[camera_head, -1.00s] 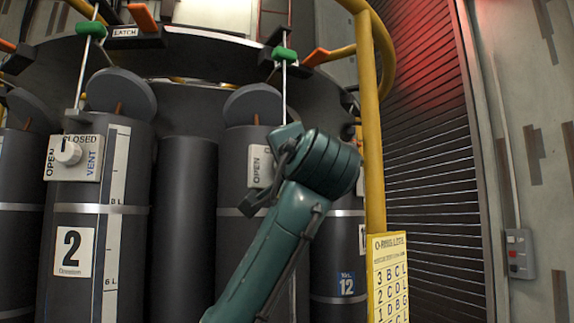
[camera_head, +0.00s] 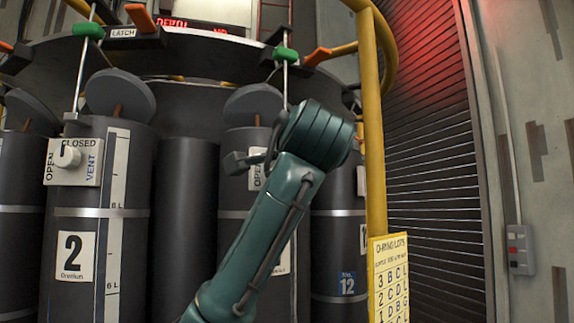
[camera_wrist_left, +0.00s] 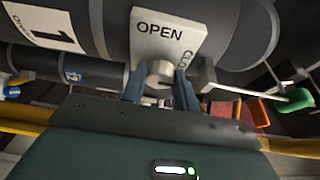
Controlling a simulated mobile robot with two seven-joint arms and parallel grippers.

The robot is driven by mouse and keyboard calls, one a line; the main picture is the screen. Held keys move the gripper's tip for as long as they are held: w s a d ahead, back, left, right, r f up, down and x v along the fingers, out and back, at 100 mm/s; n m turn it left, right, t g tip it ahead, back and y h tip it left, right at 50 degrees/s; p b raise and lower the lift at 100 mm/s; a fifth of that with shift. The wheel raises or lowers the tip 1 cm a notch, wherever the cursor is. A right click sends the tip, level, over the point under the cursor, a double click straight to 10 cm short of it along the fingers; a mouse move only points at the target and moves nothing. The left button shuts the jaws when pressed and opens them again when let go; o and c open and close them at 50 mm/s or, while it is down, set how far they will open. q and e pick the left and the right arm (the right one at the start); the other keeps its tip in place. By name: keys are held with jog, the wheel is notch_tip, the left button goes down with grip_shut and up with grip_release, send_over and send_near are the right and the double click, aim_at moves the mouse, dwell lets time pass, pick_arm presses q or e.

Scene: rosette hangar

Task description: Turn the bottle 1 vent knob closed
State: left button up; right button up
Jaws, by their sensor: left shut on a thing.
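Bottle 1 is a dark cylinder whose white number label (camera_wrist_left: 52,27) shows in the left wrist view. Its white vent plate (camera_wrist_left: 150,38) reads OPEN, with part of CLOSED at the right edge. The pale round vent knob (camera_wrist_left: 160,71) sits at the plate's edge, between the two blue-grey fingers of my left gripper (camera_wrist_left: 160,87), which are shut on it. I cannot tell which word the knob points to. In the head view my green left arm covers most of this bottle; a strip of the vent plate (camera_head: 255,173) shows beside the wrist.
Bottle 2 (camera_head: 75,255) stands left with its own vent plate and knob (camera_head: 68,157). A yellow post (camera_head: 372,150) with a lot-number card (camera_head: 390,280) stands close right of my arm. Green-handled latch rods (camera_head: 285,53) hang above. A shutter (camera_head: 425,150) is further right.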

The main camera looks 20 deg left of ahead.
jog(key=shift+s, duration=0.15)
pick_arm(q)
jog(key=o, duration=1)
pick_arm(e)
jog(key=shift+s+f, duration=0.1)
jog(key=shift+s, duration=0.05)
pick_arm(q)
jog(key=shift+s, duration=0.1)
jog(key=b+v, duration=0.6)
jog(key=v, duration=0.7)
pick_arm(e)
jog(key=shift+w+a+f+n+t+y, duration=0.2)
jog(key=shift+a+f+y, duration=0.15)
jog(key=shift+a, duration=0.2)
jog(key=shift+w+a+f+n+t+y, duration=0.1)
jog(key=shift+w+a+f+t+y, duration=0.1)
jog(key=shift+a+f+y, duration=0.25)
jog(key=shift+w+r, duration=0.1)
